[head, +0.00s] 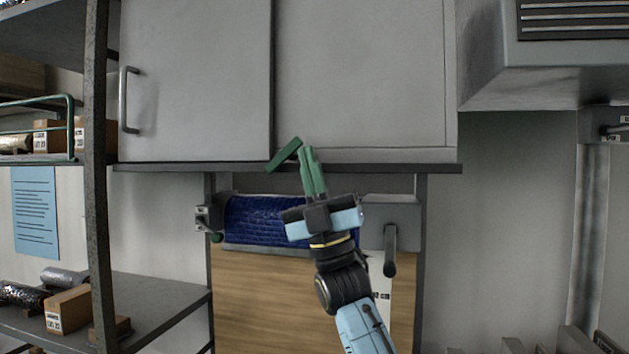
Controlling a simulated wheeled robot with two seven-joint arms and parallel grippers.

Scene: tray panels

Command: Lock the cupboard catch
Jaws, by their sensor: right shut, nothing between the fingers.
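The grey cupboard (196,75) hangs on the wall, with a handled door at left and a plain panel at right. The catch (284,155) is a short green bar at the cupboard's bottom edge, near the seam between them. It is tilted, its right end higher than its left. My right gripper (306,150) points up, its green fingers together and empty, just right of the catch. I cannot tell whether the fingertips touch it. My left gripper is not in view.
A dark ledge (400,168) runs under the cupboard. Below it are a blue ribbed roll (262,222), a wooden board (260,300) and a grey lever (390,250). Shelves with boxes (68,308) stand at left. A grey hood (540,75) juts out at upper right.

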